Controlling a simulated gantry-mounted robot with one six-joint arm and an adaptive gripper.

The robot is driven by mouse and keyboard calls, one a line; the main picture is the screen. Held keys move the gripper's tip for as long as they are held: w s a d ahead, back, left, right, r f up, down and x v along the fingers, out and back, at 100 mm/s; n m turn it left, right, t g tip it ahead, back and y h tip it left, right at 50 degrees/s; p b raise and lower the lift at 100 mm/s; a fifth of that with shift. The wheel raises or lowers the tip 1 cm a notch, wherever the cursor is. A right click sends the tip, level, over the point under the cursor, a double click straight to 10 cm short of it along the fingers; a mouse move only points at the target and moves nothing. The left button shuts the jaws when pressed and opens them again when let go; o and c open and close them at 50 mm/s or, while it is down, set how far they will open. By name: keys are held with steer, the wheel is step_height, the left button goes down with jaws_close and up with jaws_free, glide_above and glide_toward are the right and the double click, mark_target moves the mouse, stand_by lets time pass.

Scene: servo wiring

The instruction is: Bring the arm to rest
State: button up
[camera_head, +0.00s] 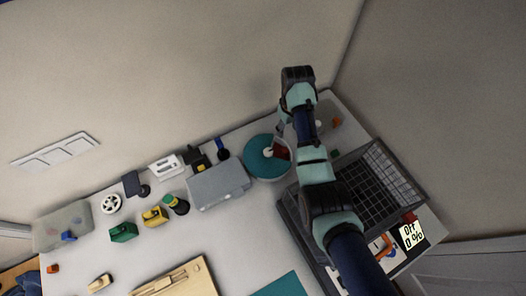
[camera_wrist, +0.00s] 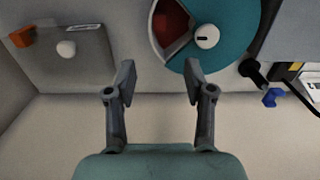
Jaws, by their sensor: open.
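My arm reaches from the lower right of the head view over the dark crate, with its wrist (camera_head: 298,85) high near the far table edge. My gripper (camera_wrist: 160,78) is open and empty in the wrist view, its two fingers well apart. A teal round dish (camera_wrist: 228,38) with a white knob and a red section lies just beyond the fingertips, at the top. I see no contact with it. The dish also shows in the head view (camera_head: 259,160), left of my arm. In that view my fingers are small and partly hidden.
A dark grid-floored crate (camera_head: 381,187) stands under my arm, with a display (camera_head: 411,236) beside it. A grey box (camera_head: 218,186) and several small parts line the table's far side. A grey pad (camera_wrist: 75,58) holds a white knob. The wall (camera_wrist: 60,135) is close behind the table.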

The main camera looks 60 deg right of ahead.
steer(key=shift+r, duration=0.75)
steer(key=w+a+r+n+t+h, duration=0.1)
steer(key=w+a+r+t, duration=0.1)
steer(key=w+a, duration=0.35)
steer(key=w+a+r+n+t+h, duration=0.1)
steer(key=w+a+r+t, duration=0.15)
steer(key=a, duration=0.65)
steer(key=w+a+r+n+t+h, duration=0.1)
steer(key=w+a, duration=0.4)
steer(key=a, duration=0.2)
steer(key=s+a+r+n+t+y, duration=0.1)
steer(key=a+r+t, duration=0.35)
steer(key=a, duration=0.65)
steer(key=s+a+r+n+t+y, duration=0.25)
steer(key=s+a+r, duration=0.35)
steer(key=a+r, duration=0.4)
step_height(320, 180, up, 22)
steer(key=m+p, duration=0.1)
steer(key=p, duration=2.3)
steer(key=shift+w+r+p, duration=0.25)
steer(key=shift+p, duration=0.05)
